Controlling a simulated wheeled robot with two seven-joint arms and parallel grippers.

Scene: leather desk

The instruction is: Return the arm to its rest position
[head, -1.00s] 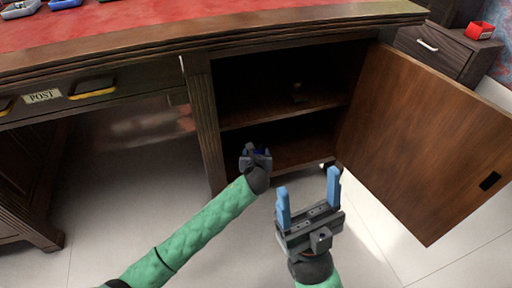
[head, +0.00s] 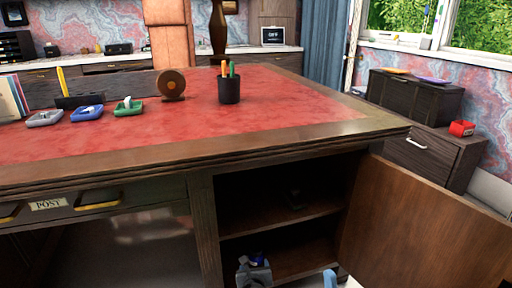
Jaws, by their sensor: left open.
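My left gripper (head: 255,262), grey with a little dark blue at its tips, shows at the bottom edge in front of the open cabinet's lower compartment. It is open, and I see nothing held in it. Its arm is below the picture. Of my right gripper, only one light blue fingertip (head: 330,279) shows at the bottom edge, left of the open door's lower part. The rest of it is out of view, so its opening cannot be told.
The wooden cabinet door (head: 425,220) stands open at the right. The red desktop (head: 300,112) carries a pen cup (head: 229,90), a round brown item (head: 171,84) and small trays. A drawer unit (head: 425,150) stands at right.

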